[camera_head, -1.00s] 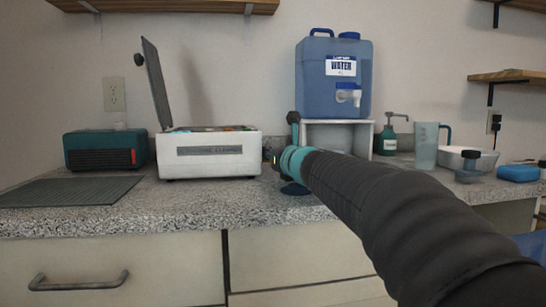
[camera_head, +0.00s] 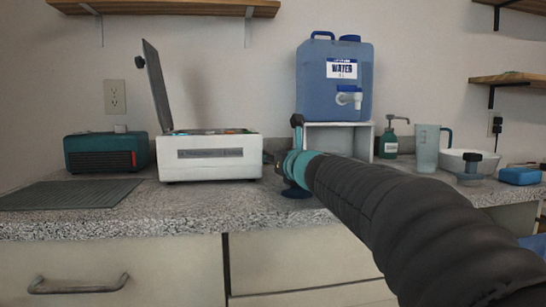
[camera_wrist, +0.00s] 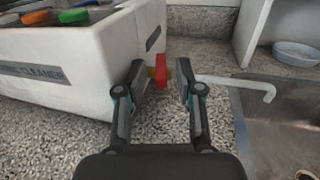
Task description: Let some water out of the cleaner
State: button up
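The cleaner (camera_head: 210,170) is a white box labelled "cleaner" with its lid raised, on the counter. In the wrist view its white side (camera_wrist: 95,50) fills the left, with coloured items in its top. A red valve handle (camera_wrist: 161,72) stands out near its side, with a yellowish part beside it. A white spout (camera_wrist: 240,82) runs right and bends down over a sink. My gripper (camera_wrist: 162,68) is open, its fingers apart on either side of the red handle in this view. I cannot tell whether they touch it. In the head view my gripper (camera_head: 275,160) is right of the cleaner.
A metal sink (camera_wrist: 285,120) lies at the right in the wrist view, with a pale bowl (camera_wrist: 296,54) behind it. A blue water jug (camera_head: 325,95) stands on a white stand (camera_head: 365,140). A teal heater (camera_head: 85,152) and a dark mat (camera_head: 65,193) are at the left.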

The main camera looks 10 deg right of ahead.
jog(key=v, duration=0.6)
jog(key=shift+s+d+f, duration=0.1)
jog(key=shift+s+d, duration=0.05)
jog(key=shift+s, duration=0.1)
